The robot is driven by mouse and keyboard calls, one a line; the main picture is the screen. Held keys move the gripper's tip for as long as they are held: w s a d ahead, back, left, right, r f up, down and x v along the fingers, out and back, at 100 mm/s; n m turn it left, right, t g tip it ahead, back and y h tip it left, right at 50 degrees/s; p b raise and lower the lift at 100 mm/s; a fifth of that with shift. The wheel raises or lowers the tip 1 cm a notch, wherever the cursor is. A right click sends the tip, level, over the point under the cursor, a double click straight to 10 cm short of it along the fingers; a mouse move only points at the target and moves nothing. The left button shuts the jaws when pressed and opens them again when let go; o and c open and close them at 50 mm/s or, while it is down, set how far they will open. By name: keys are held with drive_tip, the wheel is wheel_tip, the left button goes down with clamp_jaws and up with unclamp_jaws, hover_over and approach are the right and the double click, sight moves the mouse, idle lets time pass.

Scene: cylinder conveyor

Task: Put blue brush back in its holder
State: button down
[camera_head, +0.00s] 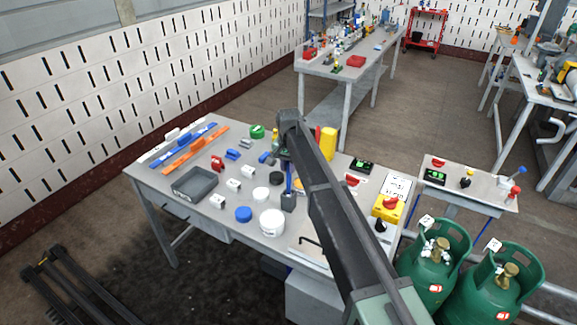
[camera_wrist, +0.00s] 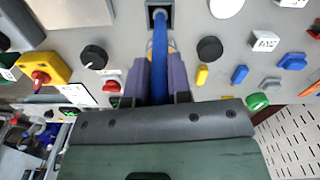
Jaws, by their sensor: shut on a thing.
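The blue brush (camera_wrist: 160,45) is held between the two purple-grey fingers of my gripper (camera_wrist: 161,68), which is shut on its handle. In the head view the brush (camera_head: 289,180) stands nearly upright. Its lower end meets the opening of the dark grey square holder (camera_head: 288,202) on the table. The holder also shows at the top edge of the wrist view (camera_wrist: 151,18), with the far end of the brush at its opening. I cannot tell how deep the brush sits. In the head view my arm covers most of the gripper.
A grey tray (camera_head: 194,184) lies left. A yellow control box (camera_head: 388,208) is right. Several small blocks surround this area.

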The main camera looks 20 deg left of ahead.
drive_tip(key=shift+f+b, duration=0.35)
drive_tip(key=shift+f, duration=0.1)
drive_tip(key=c, duration=1)
unclamp_jaws()
drive_tip(key=shift+o, duration=0.2)
wheel_tip(320, 180, up, 11)
drive_tip(key=p, duration=1.1)
drive_tip(key=shift+r, duration=0.1)
drive_tip(key=shift+f, duration=0.2)
